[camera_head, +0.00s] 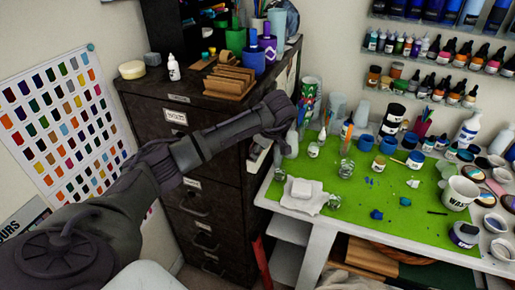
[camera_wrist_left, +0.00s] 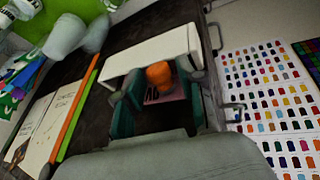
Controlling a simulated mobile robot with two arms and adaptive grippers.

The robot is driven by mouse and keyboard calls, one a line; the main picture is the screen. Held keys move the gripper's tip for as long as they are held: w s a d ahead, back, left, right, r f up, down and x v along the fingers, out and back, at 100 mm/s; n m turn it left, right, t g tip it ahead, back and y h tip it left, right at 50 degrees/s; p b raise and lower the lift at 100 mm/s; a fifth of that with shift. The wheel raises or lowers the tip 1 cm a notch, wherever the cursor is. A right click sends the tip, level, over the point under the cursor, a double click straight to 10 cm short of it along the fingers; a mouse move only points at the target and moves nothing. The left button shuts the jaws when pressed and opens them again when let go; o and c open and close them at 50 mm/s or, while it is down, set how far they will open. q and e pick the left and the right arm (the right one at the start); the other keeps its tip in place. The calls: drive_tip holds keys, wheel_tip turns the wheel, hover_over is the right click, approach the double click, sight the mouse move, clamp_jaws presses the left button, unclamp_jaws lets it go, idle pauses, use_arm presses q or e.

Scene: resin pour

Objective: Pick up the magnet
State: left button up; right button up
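My left arm reaches from the lower left across the dark filing cabinet (camera_head: 228,155). My left gripper (camera_head: 287,145) points down between the cabinet's right side and the table's left edge. Its light grey fingers are small and partly overlap, so their opening is unclear. No magnet can be told for certain. Whether either is the magnet is unclear. My right gripper is not in view.
Papers (camera_wrist_left: 62,110) and orange and green strips (camera_wrist_left: 75,115) show along the cabinet side. A wooden rack (camera_head: 228,82) and purple bottles stand on the cabinet top.

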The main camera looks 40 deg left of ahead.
use_arm(q)
drive_tip(key=c, duration=0.7)
drive_tip(key=shift+o, duration=0.2)
drive_tip(key=shift+r, duration=0.1)
